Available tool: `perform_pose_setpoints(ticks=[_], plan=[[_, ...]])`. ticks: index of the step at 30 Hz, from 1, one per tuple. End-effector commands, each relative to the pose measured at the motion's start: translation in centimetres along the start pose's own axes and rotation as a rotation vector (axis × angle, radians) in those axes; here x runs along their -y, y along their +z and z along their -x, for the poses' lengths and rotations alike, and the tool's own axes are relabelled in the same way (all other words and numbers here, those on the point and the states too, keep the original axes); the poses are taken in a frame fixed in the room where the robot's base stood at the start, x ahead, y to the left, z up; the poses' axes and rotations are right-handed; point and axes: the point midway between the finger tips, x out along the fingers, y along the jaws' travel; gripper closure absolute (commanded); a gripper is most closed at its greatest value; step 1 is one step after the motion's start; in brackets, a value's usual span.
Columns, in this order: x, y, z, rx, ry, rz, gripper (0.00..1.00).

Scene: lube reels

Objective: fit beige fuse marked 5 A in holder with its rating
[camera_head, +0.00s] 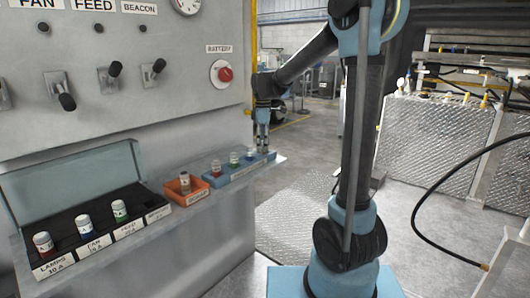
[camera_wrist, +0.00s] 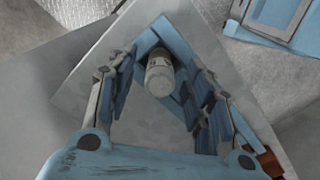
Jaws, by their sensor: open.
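A pale fuse (camera_wrist: 160,76) with a whitish cap stands at the end of a blue tray in the wrist view. It is between the spread fingers of my gripper (camera_wrist: 157,92), which is open. No rating on it is readable. In the head view my gripper (camera_head: 263,143) points down over the right end of the blue tray (camera_head: 222,179) and mostly hides that fuse. The black fuse holder box (camera_head: 88,208) is at the lower left. Fuses stand in its LAMPS, FAN and FEED places. Its rightmost place, by the label (camera_head: 158,213), shows no fuse.
An orange tray (camera_head: 177,197) with one fuse sits between the blue tray and the holder. A panel with switches and a red knob (camera_head: 225,74) rises behind the shelf. The holder's lid (camera_head: 70,182) stands open.

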Motion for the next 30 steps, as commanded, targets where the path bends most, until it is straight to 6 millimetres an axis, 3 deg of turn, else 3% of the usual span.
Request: perform_pose_setpoints(ticks=[9,15,25,30], plan=[[0.0,0.1,-0.4,0.0,0.0,-0.001,0.53],[0.0,0.1,-0.4,0.0,0.0,-0.001,0.98],[0.0,0.1,-0.3,0.0,0.0,-0.001,0.99],[0.0,0.1,0.8,0.0,0.0,-0.001,0.99]])
